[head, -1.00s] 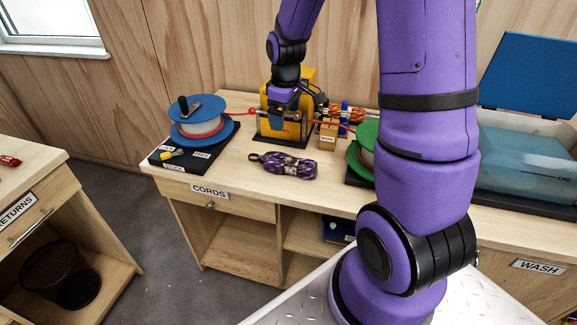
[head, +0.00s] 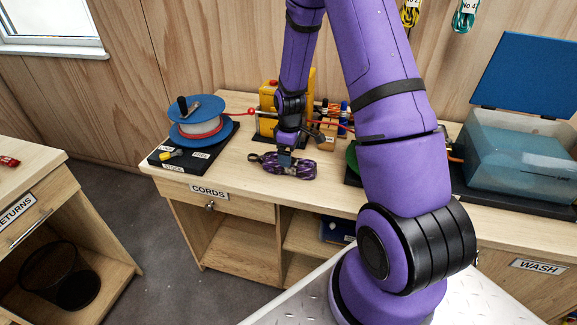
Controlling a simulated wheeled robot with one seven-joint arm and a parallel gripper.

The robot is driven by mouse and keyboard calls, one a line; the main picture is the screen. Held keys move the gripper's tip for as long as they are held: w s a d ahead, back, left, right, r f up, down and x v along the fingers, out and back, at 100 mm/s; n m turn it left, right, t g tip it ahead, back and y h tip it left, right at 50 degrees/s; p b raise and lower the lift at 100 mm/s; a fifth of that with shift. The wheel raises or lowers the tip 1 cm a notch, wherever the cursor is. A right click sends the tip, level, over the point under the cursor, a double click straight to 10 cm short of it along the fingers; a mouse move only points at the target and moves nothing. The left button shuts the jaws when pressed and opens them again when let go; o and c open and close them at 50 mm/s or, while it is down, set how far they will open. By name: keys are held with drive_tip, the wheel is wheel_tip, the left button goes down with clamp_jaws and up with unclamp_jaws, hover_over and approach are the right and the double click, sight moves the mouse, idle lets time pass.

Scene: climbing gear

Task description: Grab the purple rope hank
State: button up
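The purple rope hank (head: 299,170) lies on the wooden bench, with a dark loop at its left end. It is patterned purple and dark. My gripper (head: 285,160) is low over the left-middle part of the hank, at or just above it. The fingers are small and dark against the hank, so I cannot tell whether they touch it or how far apart they are.
A blue reel (head: 197,128) stands on a black base to the left. A yellow machine (head: 268,107) stands behind my gripper, with a red cord running from it. A green reel (head: 352,158) and a blue-lidded box (head: 520,160) are to the right. The bench front is clear.

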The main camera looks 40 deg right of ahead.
drive_tip(key=shift+s+a+f, duration=0.1)
drive_tip(key=shift+a+f, duration=0.1)
drive_tip(key=shift+f, duration=1.1)
drive_tip(key=shift+a+f, duration=0.15)
drive_tip(key=shift+f, duration=1.15)
drive_tip(key=c, duration=1.1)
drive_tip(key=shift+c, duration=0.2)
drive_tip(key=shift+r, duration=0.2)
